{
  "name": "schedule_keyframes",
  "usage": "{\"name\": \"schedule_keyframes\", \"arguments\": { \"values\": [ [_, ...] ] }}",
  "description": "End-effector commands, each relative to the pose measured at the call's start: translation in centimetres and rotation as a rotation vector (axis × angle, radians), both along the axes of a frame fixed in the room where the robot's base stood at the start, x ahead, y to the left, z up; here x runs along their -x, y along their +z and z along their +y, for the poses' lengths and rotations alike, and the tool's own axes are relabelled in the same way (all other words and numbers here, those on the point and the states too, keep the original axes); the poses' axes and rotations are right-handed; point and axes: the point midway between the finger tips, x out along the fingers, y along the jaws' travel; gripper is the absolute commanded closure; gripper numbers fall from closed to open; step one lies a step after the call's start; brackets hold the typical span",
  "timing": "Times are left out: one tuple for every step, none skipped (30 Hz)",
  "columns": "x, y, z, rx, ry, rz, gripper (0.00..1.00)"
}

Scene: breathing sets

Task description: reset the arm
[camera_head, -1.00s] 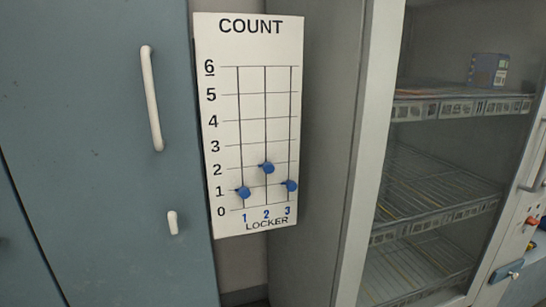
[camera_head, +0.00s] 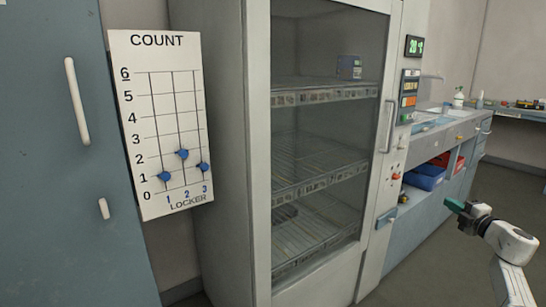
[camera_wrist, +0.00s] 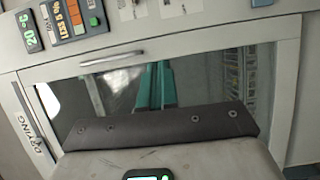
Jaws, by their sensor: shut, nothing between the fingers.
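My arm shows at the lower right of the head view, with white links and a dark wrist. My gripper (camera_head: 453,205) has teal fingers that point left, in free air in front of the counter unit. It is shut and empty. In the wrist view the teal fingers (camera_wrist: 155,88) are close together, with the glass cabinet door behind them.
A glass-fronted drying cabinet (camera_head: 258,130) with wire shelves stands mid-view, its door shut. A COUNT board (camera_head: 150,50) with blue sliders hangs beside a blue-grey locker (camera_head: 60,180). A counter unit (camera_head: 440,215) holding blue and red bins (camera_head: 424,177) is at right. Floor shows at lower right.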

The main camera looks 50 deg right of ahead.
Motion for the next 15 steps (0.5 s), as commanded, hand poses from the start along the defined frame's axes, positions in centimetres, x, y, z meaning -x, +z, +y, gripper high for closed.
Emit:
{"name": "schedule_keyframes", "arguments": {
  "values": [
    [-1.4, -0.1, 0.2, 0.000, 0.003, -0.011, 1.00],
    [-1.8, -0.1, 0.3, -0.001, -0.001, -0.018, 1.00],
    [-2.4, -0.1, 0.4, -0.002, -0.006, -0.028, 1.00],
    [-2.9, -0.1, 0.4, -0.003, -0.011, -0.035, 1.00],
    [-3.3, -0.1, 0.5, -0.005, -0.016, -0.043, 1.00],
    [-4.0, -0.2, 0.6, -0.006, -0.022, -0.056, 1.00],
    [-4.6, -0.2, 0.7, -0.008, -0.027, -0.065, 1.00],
    [-5.1, -0.2, 0.8, -0.011, -0.033, -0.074, 1.00],
    [-6.0, -0.3, 1.1, -0.014, -0.040, -0.089, 1.00],
    [-6.7, -0.3, 1.2, -0.019, -0.047, -0.102, 1.00],
    [-7.4, -0.4, 1.4, -0.022, -0.054, -0.114, 1.00],
    [-8.4, -0.5, 1.7, -0.031, -0.065, -0.132, 1.00],
    [-9.2, -0.6, 2.0, -0.037, -0.073, -0.148, 1.00],
    [-10.0, -0.7, 2.3, -0.045, -0.082, -0.162, 1.00],
    [-11.2, -0.9, 2.8, -0.057, -0.094, -0.185, 1.00]
  ]
}}
